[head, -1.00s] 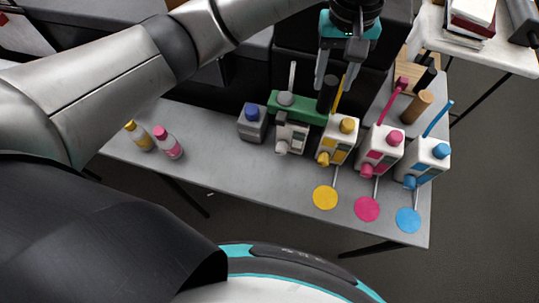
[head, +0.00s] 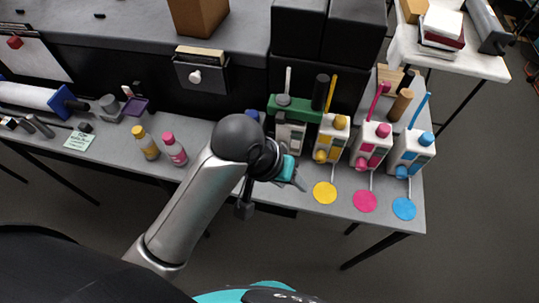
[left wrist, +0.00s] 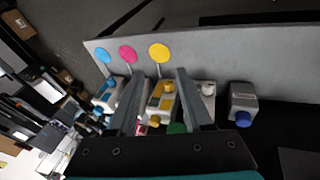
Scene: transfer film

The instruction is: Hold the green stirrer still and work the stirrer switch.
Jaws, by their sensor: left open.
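The green stirrer (head: 296,108) stands toward the back of the grey table, with a green top over a pale body and a grey knob on it. A small part of its green shows in the left wrist view (left wrist: 177,128), mostly hidden behind the fingers. My left gripper (head: 298,180) is open and empty, in front of the stirrer and apart from it. In the left wrist view its two fingers (left wrist: 161,73) spread either side of the yellow-marked unit (left wrist: 163,92). I cannot make out the stirrer switch. My right gripper is not in view.
Yellow, magenta and blue units (head: 370,145) stand right of the stirrer, with coloured discs (head: 365,201) in front. A grey box with a blue knob (left wrist: 242,100) is beside the stirrer. Yellow and pink bottles (head: 174,149) stand left.

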